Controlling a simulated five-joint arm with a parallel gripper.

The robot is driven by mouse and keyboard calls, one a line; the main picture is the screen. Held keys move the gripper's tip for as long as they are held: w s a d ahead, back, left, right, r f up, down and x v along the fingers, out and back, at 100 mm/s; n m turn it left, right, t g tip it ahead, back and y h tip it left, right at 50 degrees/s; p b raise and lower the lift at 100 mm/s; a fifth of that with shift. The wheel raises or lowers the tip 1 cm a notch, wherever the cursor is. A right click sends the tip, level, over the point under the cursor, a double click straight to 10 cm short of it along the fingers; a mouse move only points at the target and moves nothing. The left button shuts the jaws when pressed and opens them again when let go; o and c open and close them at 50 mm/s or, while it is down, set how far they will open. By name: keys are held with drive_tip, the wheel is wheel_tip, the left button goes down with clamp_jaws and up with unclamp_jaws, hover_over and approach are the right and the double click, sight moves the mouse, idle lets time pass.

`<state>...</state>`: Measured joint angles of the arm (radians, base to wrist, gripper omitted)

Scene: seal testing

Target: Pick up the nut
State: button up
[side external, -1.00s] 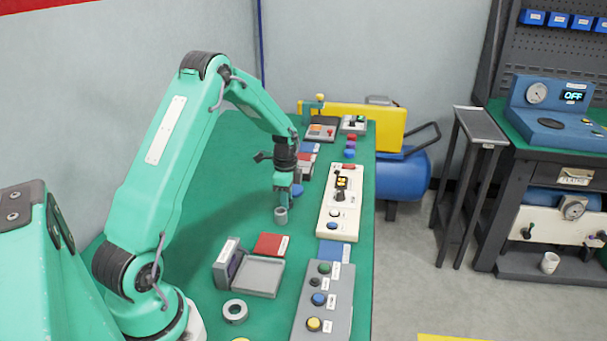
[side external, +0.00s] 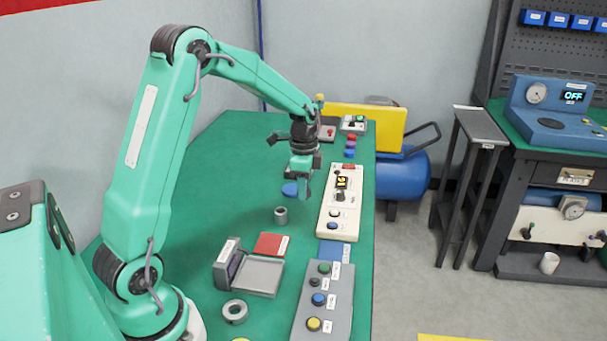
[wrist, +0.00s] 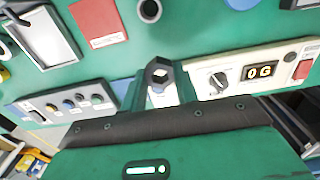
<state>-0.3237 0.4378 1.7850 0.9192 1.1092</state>
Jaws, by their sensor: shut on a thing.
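A dark grey hex nut (wrist: 158,73) with an open hole shows in the wrist view. It is between the fingertips of my gripper (wrist: 159,82), which is shut on it. In the side external view my gripper (side external: 303,190) hangs above the green table beside the cream control panel. I cannot make out the nut there, as the fingers hide it or it is too small. A small grey hollow cylinder (side external: 281,216) stands on the table, below and left of my gripper. It also shows at the top of the wrist view (wrist: 150,9).
The cream panel (side external: 334,226) with a yellow display stands close to the right. A blue disc (side external: 290,190) lies left of my gripper. A red pad (side external: 267,244), a grey tray device (side external: 259,276), a larger ring (side external: 235,312) and a button box (side external: 336,278) are nearer. The table's left middle is clear.

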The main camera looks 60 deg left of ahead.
drive_tip(key=shift+d+r, duration=0.35)
drive_tip(key=shift+d, duration=0.25)
drive_tip(key=shift+d+r, duration=0.35)
drive_tip(key=shift+d, duration=0.2)
